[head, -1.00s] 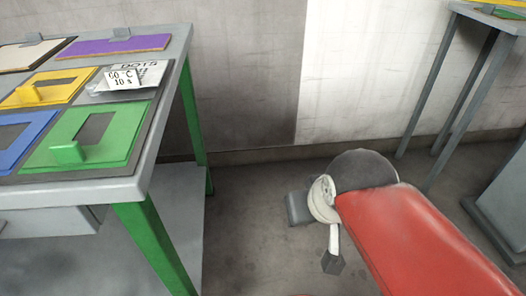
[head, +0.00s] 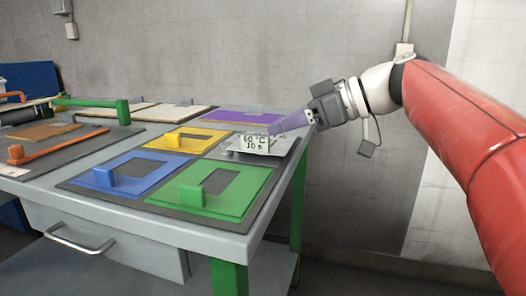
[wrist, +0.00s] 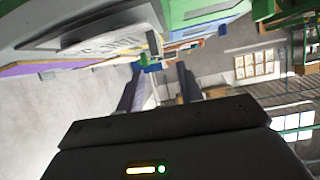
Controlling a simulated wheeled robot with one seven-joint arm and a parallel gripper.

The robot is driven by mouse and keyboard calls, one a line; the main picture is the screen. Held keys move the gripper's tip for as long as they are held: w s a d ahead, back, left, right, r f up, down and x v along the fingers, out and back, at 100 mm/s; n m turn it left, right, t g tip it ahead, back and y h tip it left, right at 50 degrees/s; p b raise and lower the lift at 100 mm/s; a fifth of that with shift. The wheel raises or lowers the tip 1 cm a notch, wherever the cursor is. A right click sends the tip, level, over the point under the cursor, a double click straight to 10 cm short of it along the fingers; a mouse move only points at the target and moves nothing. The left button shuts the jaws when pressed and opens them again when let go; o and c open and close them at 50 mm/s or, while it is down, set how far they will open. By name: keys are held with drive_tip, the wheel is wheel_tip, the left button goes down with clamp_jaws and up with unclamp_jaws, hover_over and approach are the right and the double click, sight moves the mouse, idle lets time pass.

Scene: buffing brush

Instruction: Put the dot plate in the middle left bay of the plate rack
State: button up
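I cannot pick out the plate rack for certain.
Tools and a green-handled piece (head: 95,104) lie further left. A drawer handle (head: 80,240) sticks out in front.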

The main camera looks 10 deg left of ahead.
sight(250, 135)
drive_tip(key=shift+w+a+r+n, duration=0.1)
drive_tip(key=shift+a+r+n, duration=0.1)
drive_tip(key=shift+a+n, duration=0.15)
drive_tip(key=shift+a+f, duration=0.1)
drive_tip(key=shift+a, duration=0.3)
drive_tip(key=x, duration=0.6)
drive_tip(key=shift+a+f, duration=0.15)
drive_tip(key=shift+f, duration=0.35)
clamp_jaws()
